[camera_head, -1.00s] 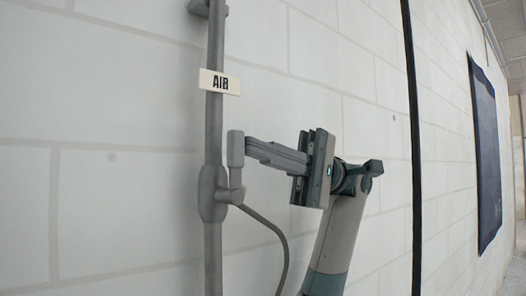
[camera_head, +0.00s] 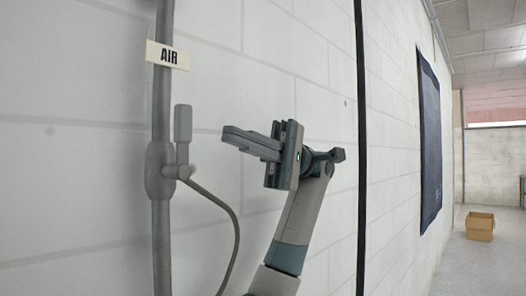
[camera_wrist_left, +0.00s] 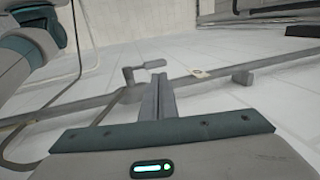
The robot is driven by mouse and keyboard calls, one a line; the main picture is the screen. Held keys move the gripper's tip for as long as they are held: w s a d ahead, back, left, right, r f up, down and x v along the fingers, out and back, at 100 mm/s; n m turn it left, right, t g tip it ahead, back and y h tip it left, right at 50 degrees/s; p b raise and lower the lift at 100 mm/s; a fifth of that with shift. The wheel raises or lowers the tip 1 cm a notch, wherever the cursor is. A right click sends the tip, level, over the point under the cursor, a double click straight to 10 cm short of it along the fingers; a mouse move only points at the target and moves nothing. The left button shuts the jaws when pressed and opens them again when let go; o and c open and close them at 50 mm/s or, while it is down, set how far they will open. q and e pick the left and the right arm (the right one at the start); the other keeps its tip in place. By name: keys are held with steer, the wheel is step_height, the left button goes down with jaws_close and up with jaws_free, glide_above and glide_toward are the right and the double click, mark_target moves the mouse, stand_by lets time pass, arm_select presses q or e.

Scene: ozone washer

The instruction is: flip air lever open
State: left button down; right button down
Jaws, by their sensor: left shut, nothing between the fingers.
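The grey air lever (camera_head: 183,122) stands upright on the right side of its valve body (camera_head: 160,171), alongside the vertical pipe (camera_head: 162,240). A label reading AIR (camera_head: 168,55) is on the pipe above it. My left gripper (camera_head: 228,136) is shut and empty, its fingers pointing left toward the lever with a clear gap between them. My right gripper is not in view.
A thin hose (camera_head: 234,235) curves down from the valve below my left gripper. A white block wall (camera_head: 90,200) is behind the pipe. A black vertical strip (camera_head: 361,150) and a dark panel (camera_head: 430,140) are farther right. A cardboard box (camera_head: 480,226) is on the floor.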

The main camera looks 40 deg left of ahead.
arm_select(q)
steer(key=v, duration=0.5)
steer(key=shift+w, duration=0.4)
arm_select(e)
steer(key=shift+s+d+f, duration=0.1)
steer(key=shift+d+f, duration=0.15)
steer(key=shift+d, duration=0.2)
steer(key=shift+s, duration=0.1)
